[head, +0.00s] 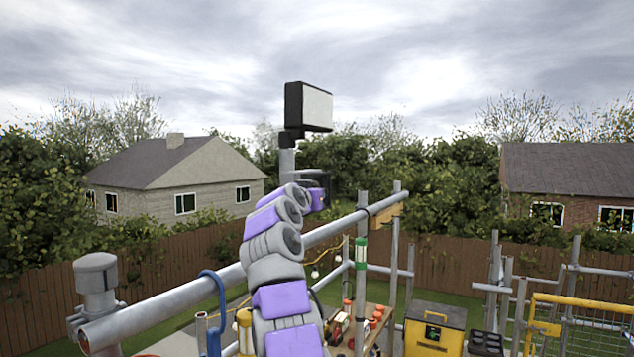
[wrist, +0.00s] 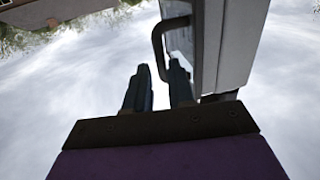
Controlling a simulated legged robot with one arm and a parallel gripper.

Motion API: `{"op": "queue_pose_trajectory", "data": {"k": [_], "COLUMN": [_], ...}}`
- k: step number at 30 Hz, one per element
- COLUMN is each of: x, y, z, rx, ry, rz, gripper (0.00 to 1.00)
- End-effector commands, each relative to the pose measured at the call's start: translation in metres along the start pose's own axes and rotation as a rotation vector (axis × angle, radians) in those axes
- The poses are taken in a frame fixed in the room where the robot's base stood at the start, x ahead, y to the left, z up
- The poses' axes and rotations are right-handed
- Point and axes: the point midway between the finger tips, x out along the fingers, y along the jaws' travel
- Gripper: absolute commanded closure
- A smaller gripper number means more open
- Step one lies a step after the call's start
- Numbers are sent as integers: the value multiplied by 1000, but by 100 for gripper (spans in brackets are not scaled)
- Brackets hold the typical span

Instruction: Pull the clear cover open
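In the wrist view, a pale grey box (wrist: 228,45) fills the upper right. A thin, see-through panel with a dark frame, which looks like the clear cover (wrist: 180,38), stands along its left side. A dark looped handle (wrist: 156,42) sticks out left from the cover. My gripper (wrist: 158,66) has two dark fingers standing apart, with empty space between them. The handle's lower end is close to the right finger; I cannot tell whether they touch. In the head view, my gripper (head: 318,195) is beside a dark box (head: 347,158) on the pole, partly hidden by my arm.
A floodlight (head: 315,107) tops the pole (head: 287,162) just above my gripper. A slanting scaffold tube (head: 160,302) passes behind my arm. A workbench (head: 372,322) with tools and a yellow case (head: 434,325) stand below. Open sky surrounds the upper area.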

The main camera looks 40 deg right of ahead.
Motion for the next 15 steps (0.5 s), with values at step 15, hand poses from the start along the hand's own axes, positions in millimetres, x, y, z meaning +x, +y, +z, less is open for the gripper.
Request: {"op": "queue_pose_trajectory", "data": {"k": [15], "x": [37], "y": [-15], "z": [-12], "rx": [-7], "ry": [10], "rz": [-2], "gripper": [77]}}
